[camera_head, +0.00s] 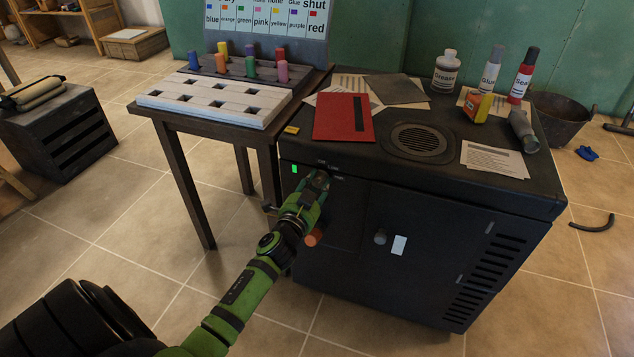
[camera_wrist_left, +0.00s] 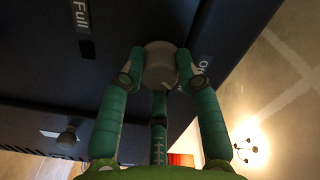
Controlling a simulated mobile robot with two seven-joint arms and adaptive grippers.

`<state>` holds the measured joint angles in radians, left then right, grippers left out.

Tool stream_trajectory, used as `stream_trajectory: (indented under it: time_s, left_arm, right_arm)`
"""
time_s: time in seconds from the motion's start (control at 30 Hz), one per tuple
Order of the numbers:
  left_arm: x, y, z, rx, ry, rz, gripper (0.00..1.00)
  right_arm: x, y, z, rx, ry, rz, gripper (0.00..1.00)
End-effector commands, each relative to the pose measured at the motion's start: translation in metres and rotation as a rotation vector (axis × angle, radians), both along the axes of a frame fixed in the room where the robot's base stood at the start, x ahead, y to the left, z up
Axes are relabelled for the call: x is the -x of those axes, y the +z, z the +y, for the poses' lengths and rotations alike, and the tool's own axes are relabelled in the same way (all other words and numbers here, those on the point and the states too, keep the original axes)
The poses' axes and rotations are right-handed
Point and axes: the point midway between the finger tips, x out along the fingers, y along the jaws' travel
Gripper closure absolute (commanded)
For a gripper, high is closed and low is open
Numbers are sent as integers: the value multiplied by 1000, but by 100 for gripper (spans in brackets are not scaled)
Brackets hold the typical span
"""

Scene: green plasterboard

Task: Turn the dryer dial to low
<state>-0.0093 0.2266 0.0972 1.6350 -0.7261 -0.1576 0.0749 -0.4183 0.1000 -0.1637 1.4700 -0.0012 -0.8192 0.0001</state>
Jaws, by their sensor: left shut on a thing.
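The dryer (camera_head: 345,215) is a dark box-shaped cabinet with a round grille on top. Its dial (camera_wrist_left: 160,62) is a grey round knob on the front panel, seen in the left wrist view. A "Full" label (camera_wrist_left: 82,16) is left of the dial, and a partly covered label starting with "O" (camera_wrist_left: 205,62) is right of it. A small pale mark on the dial faces the lower right, roughly towards that "O" label. My left gripper (camera_head: 318,182) is shut on the dial, its green fingers around the knob; it mostly hides the dial in the head view. My right gripper is not in view.
A green light (camera_head: 294,169) glows on the dryer's front, and an orange knob (camera_head: 314,237) sits below my gripper. A red folder (camera_head: 342,116), papers and several bottles lie or stand on top. A table (camera_head: 190,170) with a peg rack stands close at the left.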

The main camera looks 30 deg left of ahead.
Motion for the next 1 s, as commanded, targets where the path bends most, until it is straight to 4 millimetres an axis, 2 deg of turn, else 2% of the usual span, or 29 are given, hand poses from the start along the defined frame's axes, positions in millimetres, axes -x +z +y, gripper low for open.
stream_trajectory:
  time_s: [0.23, 0.7, 0.73, 0.77, 0.8, 1.0]
  left_arm:
    - [2, -4, 3, -69, 7, 27, 99]
    - [2, -4, 3, -83, 9, 30, 99]
    - [2, -4, 3, -83, 10, 31, 59]
    - [2, -4, 3, -83, 9, 30, 47]
    - [2, -4, 3, -83, 8, 30, 43]
    - [1, -2, 2, -83, 4, 25, 43]
  right_arm:
    - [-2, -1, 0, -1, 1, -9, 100]
    - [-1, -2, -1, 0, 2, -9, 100]
    - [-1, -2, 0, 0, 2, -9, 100]
    - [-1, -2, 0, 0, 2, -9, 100]
    - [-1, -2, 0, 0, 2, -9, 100]
    - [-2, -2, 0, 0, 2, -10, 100]
